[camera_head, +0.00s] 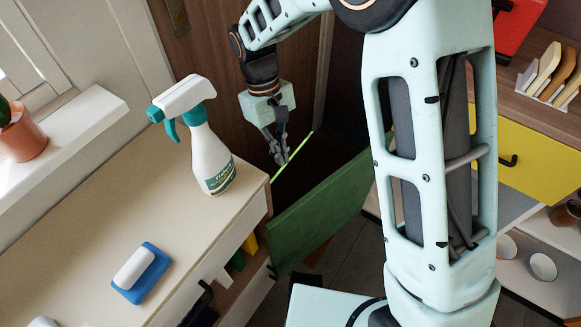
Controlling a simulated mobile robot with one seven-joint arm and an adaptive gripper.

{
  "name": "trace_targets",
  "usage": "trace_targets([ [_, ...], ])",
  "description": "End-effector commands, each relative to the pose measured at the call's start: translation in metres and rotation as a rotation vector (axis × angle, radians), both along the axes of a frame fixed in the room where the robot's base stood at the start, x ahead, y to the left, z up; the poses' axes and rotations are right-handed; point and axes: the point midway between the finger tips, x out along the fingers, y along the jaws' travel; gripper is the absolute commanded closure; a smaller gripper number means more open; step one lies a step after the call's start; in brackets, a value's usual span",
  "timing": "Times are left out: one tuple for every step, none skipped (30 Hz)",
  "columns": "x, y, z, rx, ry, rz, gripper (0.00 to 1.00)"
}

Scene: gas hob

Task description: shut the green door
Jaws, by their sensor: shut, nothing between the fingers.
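The green door (315,212) stands open, sticking out from the front of the cream-topped cabinet (120,205). Its left edge is close to the cabinet's corner, and its right end is hidden behind my arm. My gripper (281,160) is shut and empty. It points down on the far side of the door, above and left of its top edge in the picture. A gap shows between the fingertips and the panel. A thin bright green strip (302,145) runs beside the fingers.
A spray bottle (209,150) stands on the cabinet top near the gripper. A blue-and-white sponge (142,272) lies nearer the front. A brown wooden door (215,60) is behind. At right are a yellow drawer (540,155) and cups (542,266) on a shelf.

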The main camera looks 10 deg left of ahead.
Motion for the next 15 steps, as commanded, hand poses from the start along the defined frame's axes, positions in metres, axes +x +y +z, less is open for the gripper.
trace_targets([
  [-0.002,-0.002,-0.010,-0.002,0.002,-0.001,1.00],
  [-0.003,-0.004,-0.015,-0.003,0.003,-0.001,1.00],
  [-0.004,-0.005,-0.023,-0.004,0.003,-0.002,1.00],
  [-0.005,-0.006,-0.030,-0.004,0.003,-0.002,1.00],
  [-0.006,-0.008,-0.037,-0.003,0.004,-0.003,1.00],
  [-0.008,-0.010,-0.045,-0.004,0.005,-0.003,1.00],
  [-0.009,-0.011,-0.052,-0.004,0.003,-0.003,1.00],
  [-0.010,-0.012,-0.058,-0.003,0.004,-0.003,1.00],
  [-0.011,-0.014,-0.067,-0.003,0.004,-0.003,1.00],
  [-0.013,-0.015,-0.073,-0.004,0.005,-0.003,1.00],
  [-0.013,-0.016,-0.080,-0.003,0.004,-0.003,1.00],
  [-0.015,-0.018,-0.087,-0.003,0.004,-0.004,1.00],
  [-0.015,-0.019,-0.093,-0.003,0.003,-0.004,1.00],
  [-0.018,-0.023,-0.089,-0.001,0.000,-0.005,1.00],
  [-0.022,-0.028,-0.088,-0.001,0.000,-0.005,1.00],
])
